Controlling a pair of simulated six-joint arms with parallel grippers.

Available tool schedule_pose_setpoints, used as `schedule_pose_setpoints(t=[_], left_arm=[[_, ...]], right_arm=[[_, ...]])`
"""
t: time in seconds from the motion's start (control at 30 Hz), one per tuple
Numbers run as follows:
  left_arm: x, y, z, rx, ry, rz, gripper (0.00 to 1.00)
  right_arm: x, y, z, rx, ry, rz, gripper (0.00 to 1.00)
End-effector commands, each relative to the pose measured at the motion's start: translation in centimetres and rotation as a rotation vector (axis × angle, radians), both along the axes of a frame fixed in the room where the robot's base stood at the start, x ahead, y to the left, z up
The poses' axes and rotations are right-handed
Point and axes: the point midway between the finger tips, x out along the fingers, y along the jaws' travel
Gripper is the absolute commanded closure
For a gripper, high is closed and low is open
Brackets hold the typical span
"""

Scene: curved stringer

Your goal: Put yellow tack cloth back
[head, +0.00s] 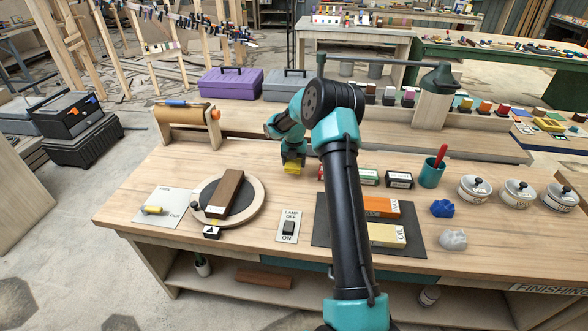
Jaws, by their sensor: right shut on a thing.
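My right gripper (292,160) is above the middle of the workbench (270,178), left of my own arm link. It is shut on a small yellow block-like piece, which looks like the yellow tack cloth (292,169). The cloth is just at or a little above the wood; I cannot tell whether it touches. My left gripper is not in view. My right arm crosses the picture and hides part of the bench behind it.
A round turntable (257,213) with a brown block (225,191) stands left. A dark mat (322,232) carries an orange box (380,207) and a yellow-cream box (386,236). Bare wood surrounds the gripper.

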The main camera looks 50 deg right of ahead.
Motion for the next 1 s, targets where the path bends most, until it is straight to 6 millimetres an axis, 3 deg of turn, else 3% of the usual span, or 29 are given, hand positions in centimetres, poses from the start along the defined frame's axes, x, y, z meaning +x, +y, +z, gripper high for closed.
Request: schedule_pose_setpoints(t=[0.17, 0.47, 0.87, 0.9, 1.0], left_arm=[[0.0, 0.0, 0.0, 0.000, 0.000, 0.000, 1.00], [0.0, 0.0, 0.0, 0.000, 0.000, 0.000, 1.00], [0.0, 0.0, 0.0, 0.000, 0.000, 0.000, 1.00], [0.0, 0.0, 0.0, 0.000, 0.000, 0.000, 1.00], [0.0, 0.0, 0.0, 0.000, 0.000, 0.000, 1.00]], right_arm=[[0.0, 0.0, -0.3, 0.000, 0.000, 0.000, 0.54], [0.0, 0.1, -3.4, 0.001, 0.001, -0.001, 0.54], [0.0, 0.0, -3.8, 0.000, 0.000, 0.000, 0.54], [0.0, 0.0, -3.8, -0.001, -0.001, 0.000, 0.31], [0.0, 0.0, -3.8, -0.001, -0.001, -0.001, 0.21]])
